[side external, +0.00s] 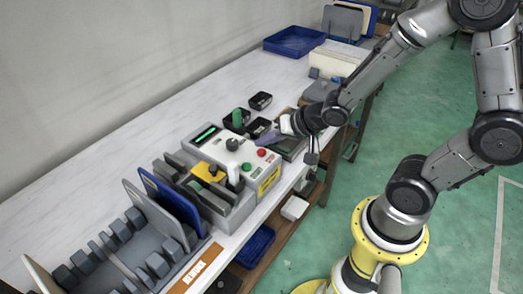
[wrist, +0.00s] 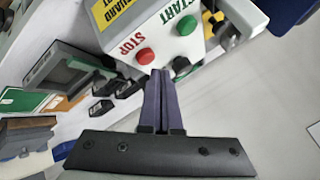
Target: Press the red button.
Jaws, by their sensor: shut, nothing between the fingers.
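The red button (side external: 261,152) is a small round cap on the white control box (side external: 232,158). In the wrist view the red button (wrist: 145,56) sits beside the word STOP. A green button (wrist: 186,25) marked START is on the same face and also shows in the side view (side external: 247,167). My gripper (side external: 260,141) has dark purple fingers and is shut, with nothing in it. In the wrist view its fingertips (wrist: 162,72) appear just below and right of the red button. I cannot tell the gap, but no press shows.
The box also carries a black knob (side external: 232,144) and a yellow part (side external: 208,172). Small black bins (side external: 260,100) stand behind my gripper. Upright panels in a rack (side external: 170,205) stand at the left. A blue tray (side external: 294,42) lies at the far end.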

